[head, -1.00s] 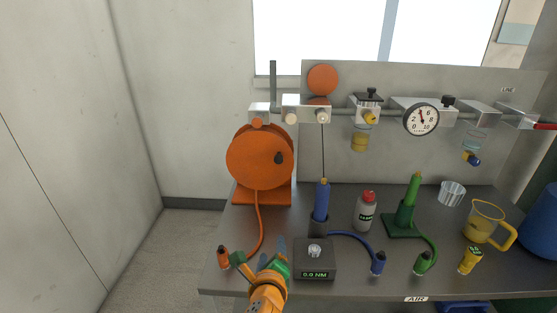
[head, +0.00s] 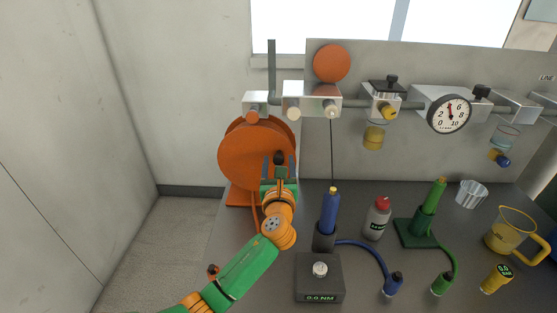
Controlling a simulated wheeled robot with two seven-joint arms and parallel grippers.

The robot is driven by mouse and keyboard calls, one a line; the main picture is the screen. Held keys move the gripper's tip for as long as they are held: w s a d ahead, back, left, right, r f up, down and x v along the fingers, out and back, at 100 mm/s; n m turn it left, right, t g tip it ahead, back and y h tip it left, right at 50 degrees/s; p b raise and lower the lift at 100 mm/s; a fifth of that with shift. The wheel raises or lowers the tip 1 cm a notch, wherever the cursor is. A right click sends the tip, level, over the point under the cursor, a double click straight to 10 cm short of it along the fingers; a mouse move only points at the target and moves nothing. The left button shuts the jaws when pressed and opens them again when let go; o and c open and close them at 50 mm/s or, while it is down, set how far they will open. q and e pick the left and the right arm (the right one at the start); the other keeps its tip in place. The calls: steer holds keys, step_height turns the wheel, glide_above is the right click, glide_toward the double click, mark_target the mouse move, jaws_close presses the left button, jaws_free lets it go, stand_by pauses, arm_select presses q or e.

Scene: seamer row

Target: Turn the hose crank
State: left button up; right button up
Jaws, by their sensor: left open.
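The orange hose reel (head: 238,156) stands at the back left of the bench. Its dark crank knob (head: 280,158) sticks out on the right side of the reel's face. My left gripper (head: 280,166) is open, with its fingers on either side of the knob; I cannot tell whether they touch it. My left arm hides the lower right of the reel and most of its orange hose. My right gripper is out of view.
A white bottle (head: 378,218) with a red cap, a green tool (head: 428,209) and a yellow jug (head: 512,232) stand farther right. A pipe with valves runs above.

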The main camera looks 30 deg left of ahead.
arm_select(q)
steer(key=shift+w+a+f, duration=0.3)
steer(key=shift+w+a, duration=0.25)
steer(key=shift+w, duration=0.2)
steer(key=shift+s+d+r, duration=0.1)
steer(key=shift+s+r, duration=0.05)
steer(key=c, duration=0.4)
jaws_close()
